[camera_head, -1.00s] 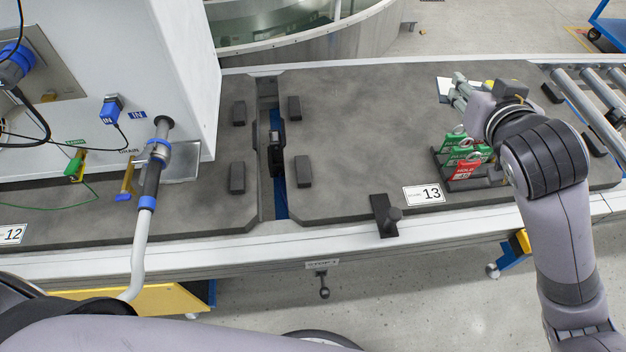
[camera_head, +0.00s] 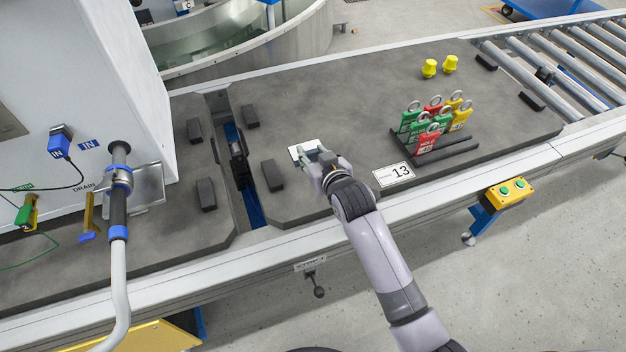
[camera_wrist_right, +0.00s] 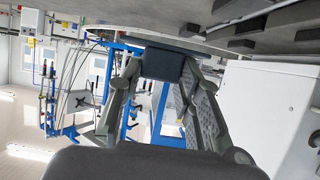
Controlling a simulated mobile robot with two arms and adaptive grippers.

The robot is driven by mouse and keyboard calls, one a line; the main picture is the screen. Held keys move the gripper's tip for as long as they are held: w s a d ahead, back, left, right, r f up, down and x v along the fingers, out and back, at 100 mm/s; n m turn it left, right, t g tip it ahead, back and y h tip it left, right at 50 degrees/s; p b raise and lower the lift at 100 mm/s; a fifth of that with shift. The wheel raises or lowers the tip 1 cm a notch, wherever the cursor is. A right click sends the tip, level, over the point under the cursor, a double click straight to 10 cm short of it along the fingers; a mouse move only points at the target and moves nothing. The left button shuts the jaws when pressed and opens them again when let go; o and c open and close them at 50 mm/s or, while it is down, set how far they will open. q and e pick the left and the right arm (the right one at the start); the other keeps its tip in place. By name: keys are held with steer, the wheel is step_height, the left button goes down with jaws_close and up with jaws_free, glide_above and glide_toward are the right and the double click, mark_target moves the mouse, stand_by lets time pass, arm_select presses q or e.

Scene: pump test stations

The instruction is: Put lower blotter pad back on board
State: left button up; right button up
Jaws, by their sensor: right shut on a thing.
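A flat white pad (camera_head: 303,151), which I take for the blotter pad, is in my right gripper (camera_head: 318,158). The fingers are shut on its near edge. It is over the left part of the grey board (camera_head: 350,105) marked 13, right of the dark blocks. I cannot tell whether it touches the board. In the right wrist view a dark, squarish piece (camera_wrist_right: 163,64) shows between the fingertips, probably the pad's shaded face. My left gripper is not in view.
A rack (camera_head: 447,150) of red, green and yellow tags stands on the board's right. Two yellow pieces (camera_head: 429,68) stand behind it. Dark blocks (camera_head: 272,175) line the left edge, beside a gap (camera_head: 240,165). The middle of the board is clear.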

step_height(320, 180, down, 5)
steer(key=shift+f+b, duration=0.15)
steer(key=shift+b, duration=0.15)
steer(key=shift+f+b, duration=0.35)
steer(key=shift+f, duration=1.95)
steer(key=o, duration=1.2)
steer(key=shift+f, duration=0.1)
steer(key=shift+c, duration=0.2)
steer(key=shift+s+d, duration=0.1)
steer(key=shift+s, duration=0.05)
steer(key=p+v, duration=0.1)
steer(key=v, duration=1)
steer(key=shift+s+r+p, duration=0.3)
steer(key=shift+r+p, duration=0.05)
